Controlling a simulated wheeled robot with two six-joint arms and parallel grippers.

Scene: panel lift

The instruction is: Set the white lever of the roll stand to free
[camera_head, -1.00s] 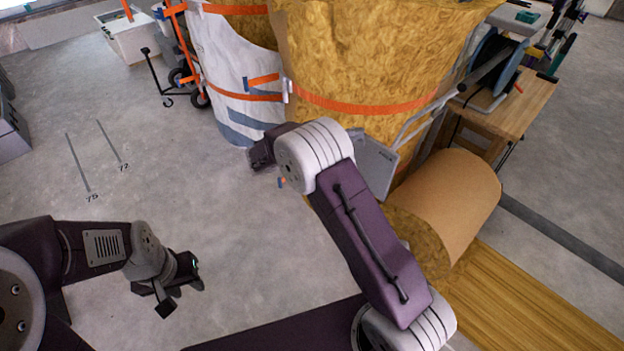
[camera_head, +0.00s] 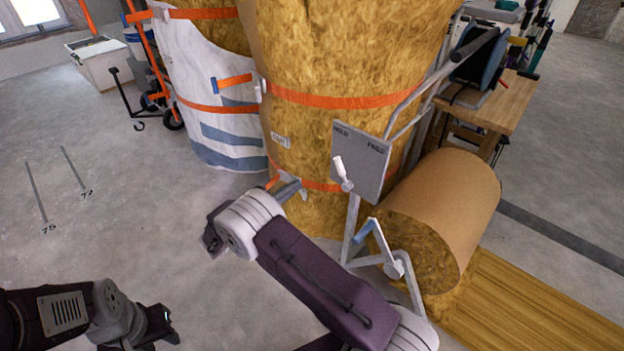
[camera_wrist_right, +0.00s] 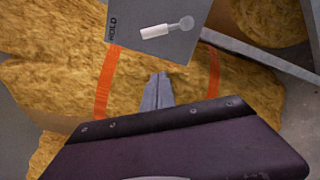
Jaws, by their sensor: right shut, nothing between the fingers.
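The white lever (camera_head: 343,173) sits on a grey plate (camera_head: 366,176) marked HOLD at left and FREE at right. Its handle tilts up and left, toward HOLD. In the right wrist view the lever (camera_wrist_right: 160,31) also points from its round end toward HOLD. My right gripper (camera_head: 294,186) is left of the plate and lower than the lever, partly hidden by my wrist. In the right wrist view its closed grey fingers (camera_wrist_right: 160,77) point at the plate's lower edge, empty and apart from the lever. My left gripper (camera_head: 168,322) is at the lower left, away from the stand.
A brown-faced insulation roll (camera_head: 440,205) lies right of the plate, by a grey tubular frame (camera_head: 353,228). Tall strapped insulation rolls (camera_head: 340,60) stand behind. A wooden bench (camera_head: 498,110) is at the back right. The floor at left is mostly clear.

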